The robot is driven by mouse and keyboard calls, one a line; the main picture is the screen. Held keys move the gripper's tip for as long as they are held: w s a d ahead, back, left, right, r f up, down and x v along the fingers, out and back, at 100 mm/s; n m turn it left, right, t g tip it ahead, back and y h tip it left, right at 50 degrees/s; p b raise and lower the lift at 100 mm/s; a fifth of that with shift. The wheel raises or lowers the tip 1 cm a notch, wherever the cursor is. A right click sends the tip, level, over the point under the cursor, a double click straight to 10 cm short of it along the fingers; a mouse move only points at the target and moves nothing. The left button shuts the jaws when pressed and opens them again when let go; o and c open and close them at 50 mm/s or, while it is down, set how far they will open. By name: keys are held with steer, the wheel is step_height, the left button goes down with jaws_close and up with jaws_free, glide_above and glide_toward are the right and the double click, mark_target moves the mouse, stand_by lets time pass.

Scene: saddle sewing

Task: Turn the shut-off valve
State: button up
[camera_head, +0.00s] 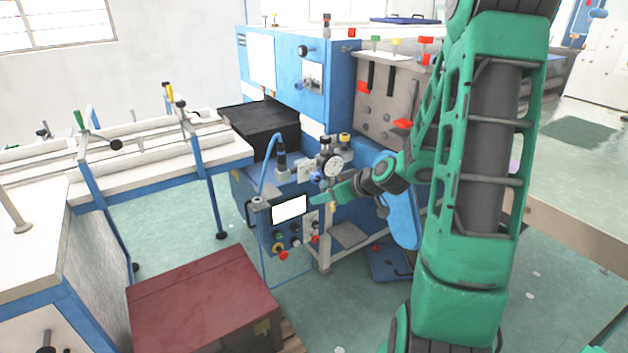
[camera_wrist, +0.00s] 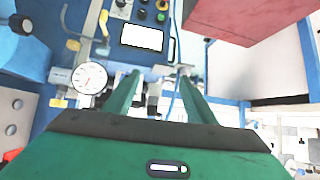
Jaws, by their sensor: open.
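My gripper (camera_head: 320,199) reaches from the right to the front of the blue machine, close to the pipework by the round pressure gauge (camera_head: 332,165). In the wrist view my gripper (camera_wrist: 160,84) shows two green fingers spread apart, with metal fittings (camera_wrist: 153,92) visible between them. The gauge (camera_wrist: 90,78) is left of the fingers there. Several small coloured handles and knobs sit around the gauge, including a yellow-topped fitting (camera_head: 344,138) and a blue knob (camera_head: 315,177). I cannot tell which of them is the shut-off valve. I see no part held.
A control panel with a white screen (camera_head: 289,208) and several buttons is just left of my gripper. A thin blue hose (camera_head: 265,175) arches beside it. A dark red box (camera_head: 205,302) stands in front at lower left. White-topped tables are at left.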

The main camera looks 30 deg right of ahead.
mark_target(318, 178)
steer(key=w+d+m+t+h, duration=0.2)
steer(key=w+d+t, duration=0.1)
steer(key=w+d, duration=0.15)
steer(key=x, duration=0.6)
steer(key=r+x, duration=0.1)
steer(key=x, duration=0.3)
steer(key=shift+w+d, duration=0.1)
steer(key=shift+w, duration=0.15)
steer(key=c, duration=1)
